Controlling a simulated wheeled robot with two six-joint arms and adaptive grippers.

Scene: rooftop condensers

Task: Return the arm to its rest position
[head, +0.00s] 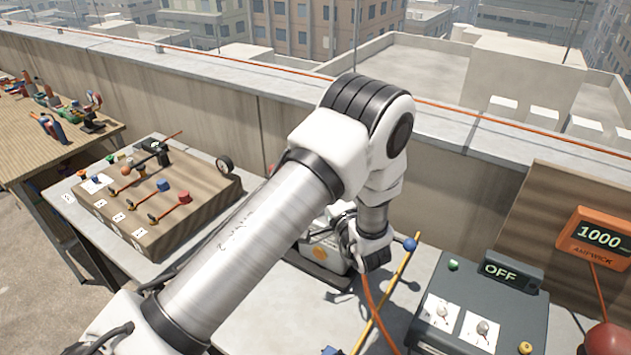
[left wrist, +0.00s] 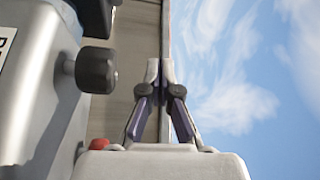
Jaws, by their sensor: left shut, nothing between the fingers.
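My left arm (head: 250,240) rises from the lower left of the head view, bends at a high elbow and drops to its wrist over the bench. In the head view I cannot make out the fingertips. In the left wrist view my left gripper (left wrist: 160,70) shows with its two fingers together and nothing between them. A grey housing with a dark round knob (left wrist: 97,70) is left of the fingers there, apart from them. My right gripper is in neither view.
A grey machine (head: 325,245) stands behind the arm. A yellow rod (head: 390,290) and hose lie right of the wrist. A control box marked OFF (head: 513,272) and an orange meter (head: 597,237) are right. A brown lever panel (head: 150,205) is left. A parapet (head: 215,105) runs behind.

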